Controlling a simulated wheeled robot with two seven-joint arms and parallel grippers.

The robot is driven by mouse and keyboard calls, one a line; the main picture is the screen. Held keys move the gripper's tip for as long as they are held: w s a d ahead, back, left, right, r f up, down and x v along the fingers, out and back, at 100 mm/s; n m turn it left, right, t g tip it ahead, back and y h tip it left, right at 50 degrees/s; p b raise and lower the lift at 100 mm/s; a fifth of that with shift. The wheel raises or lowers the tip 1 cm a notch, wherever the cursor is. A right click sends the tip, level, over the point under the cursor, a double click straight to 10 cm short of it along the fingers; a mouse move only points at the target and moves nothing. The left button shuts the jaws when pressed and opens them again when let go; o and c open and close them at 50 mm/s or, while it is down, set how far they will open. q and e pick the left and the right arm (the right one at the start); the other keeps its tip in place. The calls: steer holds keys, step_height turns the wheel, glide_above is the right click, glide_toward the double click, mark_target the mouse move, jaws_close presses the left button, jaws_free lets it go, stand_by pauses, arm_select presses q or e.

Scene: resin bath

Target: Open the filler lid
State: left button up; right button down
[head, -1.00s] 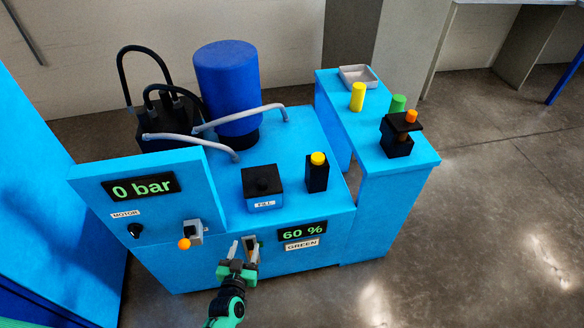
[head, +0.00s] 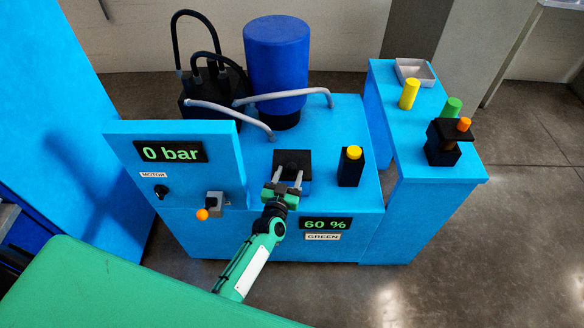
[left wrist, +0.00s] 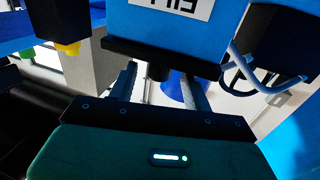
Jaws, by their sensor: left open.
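The filler lid (head: 292,157) is a black square cap on a blue filler box on top of the blue machine. It looks closed. My left gripper (head: 288,176) is open at the front edge of the lid, its two fingers partly covering the box. In the left wrist view the lid (left wrist: 130,49) is a dark slab under an upside-down label (left wrist: 172,5). There a small black knob (left wrist: 158,72) shows between the fingers of the left gripper (left wrist: 160,85). I cannot tell whether the fingers touch it. My right gripper is not in view.
A black post with a yellow button (head: 354,153) stands right of the filler box. Grey hoses (head: 235,112) run behind it, near a blue cylinder (head: 277,60). A raised panel (head: 180,185) reading 0 bar stands at left. A side bench (head: 438,185) holds coloured cylinders.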

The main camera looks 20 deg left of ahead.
mark_target(290, 172)
arm_select(q)
steer(key=shift+w, duration=1.8)
steer(key=shift+c, duration=0.2)
jaws_close()
